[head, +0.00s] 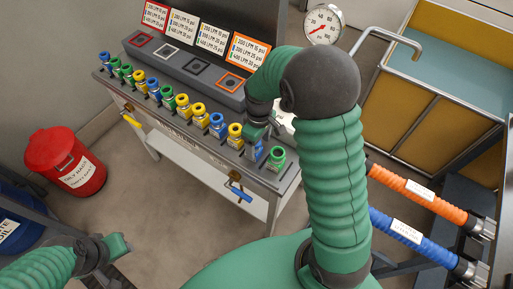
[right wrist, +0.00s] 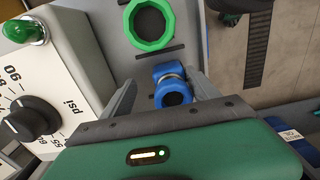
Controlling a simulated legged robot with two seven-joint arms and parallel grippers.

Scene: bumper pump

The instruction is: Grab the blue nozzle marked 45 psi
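My right gripper (head: 262,128) reaches down over the near right end of the table, above a blue nozzle (head: 254,152). In the right wrist view, a blue nozzle (right wrist: 172,92) with a brass-coloured band lies between the two grey fingers of this gripper (right wrist: 163,82). The fingers stand apart, with a gap visible at least on the left side. No psi marking is readable on the nozzle. More blue nozzles (head: 217,122) stand in the row with green (head: 277,154) and yellow (head: 235,131) ones. My left gripper (head: 116,243) is at the lower left, away from the table; its fingers are unclear.
The table (head: 287,178) has a black panel with label cards (head: 248,50) behind the nozzles. A white psi dial box (right wrist: 45,85) and a green ring (right wrist: 150,25) show beside the right gripper. A red bin (head: 66,160) and orange (head: 420,195) and blue hoses (head: 405,232) stand clear.

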